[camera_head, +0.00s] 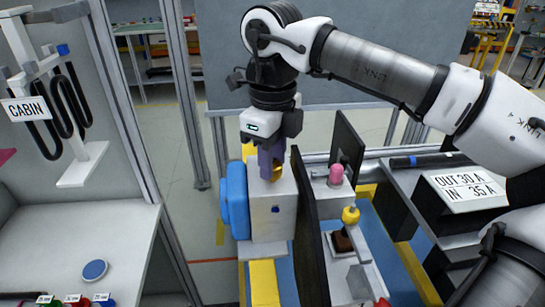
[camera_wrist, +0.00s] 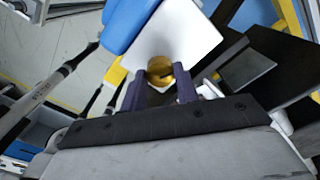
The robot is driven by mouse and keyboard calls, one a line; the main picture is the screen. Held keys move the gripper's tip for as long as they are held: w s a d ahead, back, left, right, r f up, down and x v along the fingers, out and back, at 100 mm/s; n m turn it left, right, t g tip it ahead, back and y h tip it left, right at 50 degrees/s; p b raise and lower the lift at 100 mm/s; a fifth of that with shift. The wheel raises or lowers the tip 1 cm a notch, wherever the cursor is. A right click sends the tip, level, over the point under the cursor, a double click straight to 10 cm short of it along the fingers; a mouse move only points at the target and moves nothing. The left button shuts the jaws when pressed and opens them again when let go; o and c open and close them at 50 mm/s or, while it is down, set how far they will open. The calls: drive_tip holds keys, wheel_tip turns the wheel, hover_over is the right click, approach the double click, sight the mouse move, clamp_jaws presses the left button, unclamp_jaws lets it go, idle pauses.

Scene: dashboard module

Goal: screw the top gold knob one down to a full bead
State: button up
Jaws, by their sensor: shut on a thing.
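The top gold knob (camera_head: 277,173) sits on top of a white block (camera_head: 272,215). My gripper (camera_head: 271,160) points down over it, with its dark purple fingers at the knob. In the wrist view the gold knob (camera_wrist: 160,70) shows as a round disc with a darker centre line, between the two fingertips (camera_wrist: 166,72). The fingers are shut on the knob's sides. The knob's underside, any thread and any bead are hidden, so I cannot tell how deep it sits.
A blue part (camera_head: 235,200) is on the block's left side. Dark upright panels (camera_head: 308,225) stand close to its right. A sign-bearing box (camera_head: 462,190) stands at right.

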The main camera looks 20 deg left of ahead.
drive_tip(key=o, duration=1)
drive_tip(key=shift+c, duration=0.2)
wheel_tip(320, 180, up, 14)
drive_tip(key=shift+p, duration=0.3)
drive_tip(key=shift+f, duration=0.1)
